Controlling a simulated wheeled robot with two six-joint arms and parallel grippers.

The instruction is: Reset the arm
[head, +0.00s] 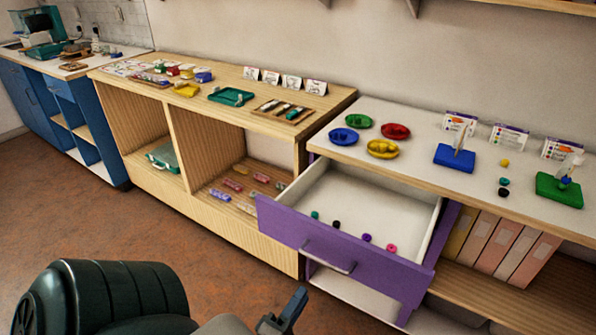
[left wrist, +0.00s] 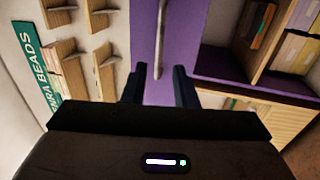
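My left gripper (head: 284,314) is at the bottom middle of the head view, in front of the open purple drawer (head: 345,250) and apart from its handle (head: 330,262). In the left wrist view my left gripper (left wrist: 160,86) has its two dark fingers spread with nothing held between them. The purple drawer front (left wrist: 178,40) and the grey handle (left wrist: 161,35) lie beyond the fingers. My right gripper is in neither view.
Several small beads lie in the drawer. On the white counter (head: 415,160) are coloured bowls, a blue board (head: 455,158), a green board (head: 559,190), loose beads and cards. A wooden shelf unit (head: 220,119) stands left. The brown floor (head: 150,225) is clear.

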